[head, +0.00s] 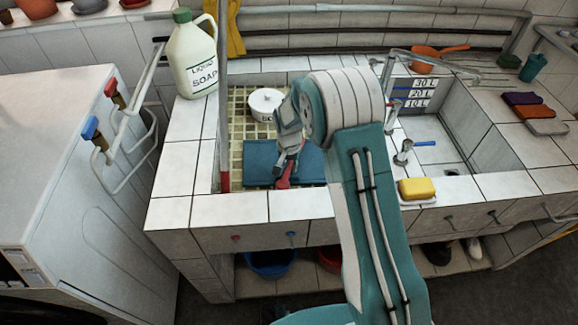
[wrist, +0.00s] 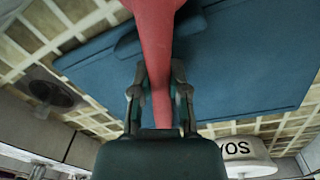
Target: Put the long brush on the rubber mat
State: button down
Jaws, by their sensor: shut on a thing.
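My gripper (head: 287,163) reaches down into the left, tiled basin. In the wrist view its fingers (wrist: 160,95) are shut on the red handle of the long brush (wrist: 157,45). In the head view the red part of the brush (head: 284,181) shows just below the fingers, and the rest is hidden by my arm. The blue rubber mat (head: 262,163) lies flat on the basin floor. The brush is over the mat; I cannot tell whether it touches it. A dark shape, perhaps a shadow, lies on the mat beside the brush in the wrist view.
A white round tub (head: 265,101) stands behind the mat. A liquid soap jug (head: 194,55) stands on the left rim. A grey pole with a red lower end (head: 223,150) rises at the basin's left side. Taps (head: 402,150) and a yellow sponge (head: 416,188) are to the right.

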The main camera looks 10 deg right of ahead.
aim_at(291, 165)
jog(key=shift+d, duration=0.4)
jog(key=shift+d+f, duration=0.15)
jog(key=shift+d, duration=0.2)
jog(key=c, duration=0.6)
grip_release()
jog(key=shift+a, duration=0.65)
jog(key=shift+d+r, duration=0.2)
jog(key=shift+d, duration=0.1)
notch_tip(291, 165, up, 12)
jog(key=shift+a+r, duration=0.1)
jog(key=shift+a, duration=0.05)
